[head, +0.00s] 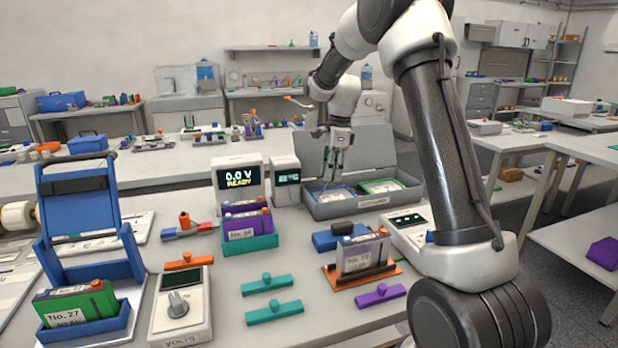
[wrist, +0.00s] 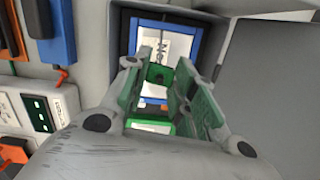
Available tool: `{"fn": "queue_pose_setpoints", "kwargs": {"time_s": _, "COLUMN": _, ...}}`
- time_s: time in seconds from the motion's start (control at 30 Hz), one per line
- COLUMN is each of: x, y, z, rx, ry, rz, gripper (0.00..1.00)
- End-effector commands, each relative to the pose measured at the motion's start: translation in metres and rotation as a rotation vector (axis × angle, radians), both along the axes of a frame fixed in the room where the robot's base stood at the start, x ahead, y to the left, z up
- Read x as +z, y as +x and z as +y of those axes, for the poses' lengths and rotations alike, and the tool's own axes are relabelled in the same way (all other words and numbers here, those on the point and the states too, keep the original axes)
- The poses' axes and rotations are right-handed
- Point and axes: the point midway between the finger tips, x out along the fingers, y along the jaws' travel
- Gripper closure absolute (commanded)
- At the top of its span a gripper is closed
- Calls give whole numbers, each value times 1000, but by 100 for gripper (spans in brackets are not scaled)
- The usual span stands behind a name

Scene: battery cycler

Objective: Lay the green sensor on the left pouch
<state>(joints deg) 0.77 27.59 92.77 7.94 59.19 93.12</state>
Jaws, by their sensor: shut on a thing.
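My gripper (head: 336,160) hangs fingers down over the left part of an open grey box (head: 345,207). It is shut on the green sensor (wrist: 158,76), which shows between the fingers in the wrist view. The left pouch (head: 329,194) has a blue border and a white label and lies in the box below my gripper; it also shows behind the fingers in the wrist view (wrist: 190,47). The fingers cover part of it. I cannot tell whether the sensor touches it. A green-bordered pouch (head: 381,186) lies to its right.
The box's raised lid (head: 368,157) stands behind the pouches. A display reading 0.0 V (head: 238,180) and a smaller display (head: 286,182) stand to the left. A white device (head: 408,228) and a cell in an orange holder (head: 362,272) stand in front.

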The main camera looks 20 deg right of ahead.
Motion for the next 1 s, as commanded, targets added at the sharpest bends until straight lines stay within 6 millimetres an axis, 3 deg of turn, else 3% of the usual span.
{"fn": "queue_pose_setpoints", "kwargs": {"time_s": 0.07, "x": 4, "y": 5, "z": -14, "rx": 26, "ry": 0, "rz": -3, "gripper": 96}}
{"fn": "queue_pose_setpoints", "kwargs": {"time_s": 0.27, "x": 10, "y": 7, "z": -13, "rx": 127, "ry": 1, "rz": -1, "gripper": 96}}
{"fn": "queue_pose_setpoints", "kwargs": {"time_s": 1.0, "x": -45, "y": 6, "z": -13, "rx": 138, "ry": 1, "rz": -1, "gripper": 96}}
